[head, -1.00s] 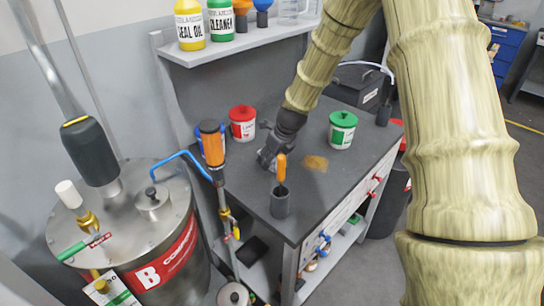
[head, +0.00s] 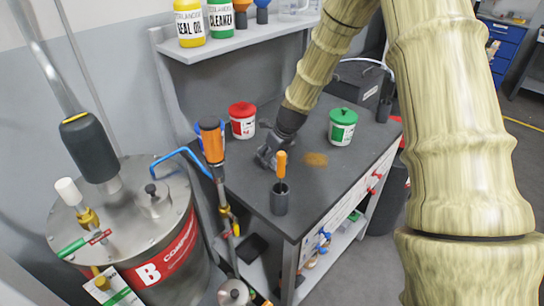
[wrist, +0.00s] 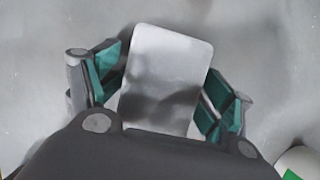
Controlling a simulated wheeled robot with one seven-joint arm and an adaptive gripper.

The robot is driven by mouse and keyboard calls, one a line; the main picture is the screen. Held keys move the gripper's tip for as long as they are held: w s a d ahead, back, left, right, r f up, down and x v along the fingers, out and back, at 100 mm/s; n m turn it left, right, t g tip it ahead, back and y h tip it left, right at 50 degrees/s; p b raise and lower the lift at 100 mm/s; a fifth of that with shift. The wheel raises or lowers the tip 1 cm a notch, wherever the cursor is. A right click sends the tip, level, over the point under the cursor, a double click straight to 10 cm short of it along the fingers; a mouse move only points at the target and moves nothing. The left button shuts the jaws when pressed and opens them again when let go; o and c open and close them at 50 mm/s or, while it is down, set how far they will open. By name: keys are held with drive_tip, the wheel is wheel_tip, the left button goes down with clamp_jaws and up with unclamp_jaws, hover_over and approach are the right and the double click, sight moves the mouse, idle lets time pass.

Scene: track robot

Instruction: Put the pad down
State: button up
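My gripper (head: 268,155) is low over the dark workbench top (head: 240,190), left of an orange-brown stain (head: 316,159). In the wrist view, a flat whitish-grey pad (wrist: 165,75) with rounded corners lies between the green-faced fingers of my gripper (wrist: 165,88). The fingers meet its left and right edges, so my gripper looks shut on it. I cannot tell whether the pad touches the bench. The pad cannot be made out in the head view.
A red-lidded tub (head: 243,121) stands behind my gripper and a green-lidded tub (head: 342,128) to its right. A dark cup (head: 279,200) with an orange-handled tool stands in front. A steel drum (head: 125,225) is left of the bench. Bare bench top lies around the stain.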

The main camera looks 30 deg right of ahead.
drive_tip(key=shift+b, duration=0.3)
drive_tip(key=shift+w+r+b, duration=0.1)
drive_tip(key=shift+r+b, duration=0.1)
drive_tip(key=shift+b, duration=0.1)
drive_tip(key=v, duration=0.7)
drive_tip(key=b+v, duration=0.1)
drive_tip(key=v, duration=0.3)
drive_tip(key=shift+d+r, duration=0.1)
drive_tip(key=shift+d, duration=0.2)
